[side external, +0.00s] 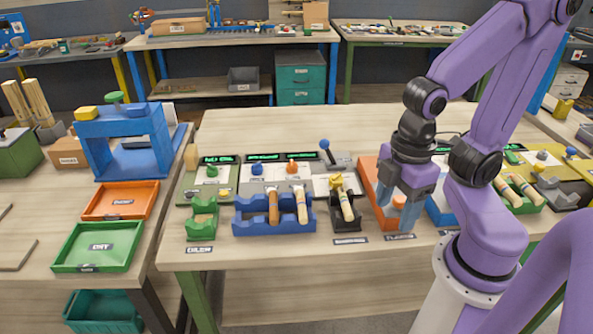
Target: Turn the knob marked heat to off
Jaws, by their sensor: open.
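My gripper (395,213) points down over the orange box (367,178) at the right of the bench. Its fingers are apart. A small orange knob (398,201) shows between or just behind them; I cannot tell whether they touch it. The gripper hides much of the box. A label (399,238) lies on the bench edge in front, too small to read. I cannot make out the word heat on any knob, or where the knob points.
Left of the orange box stand a black holder (347,224) and a blue holder (246,222) with wooden-handled pieces. A blue box (440,211) is close on the right. The bench (290,125) behind is clear. Orange (121,201) and green (97,246) trays lie far left.

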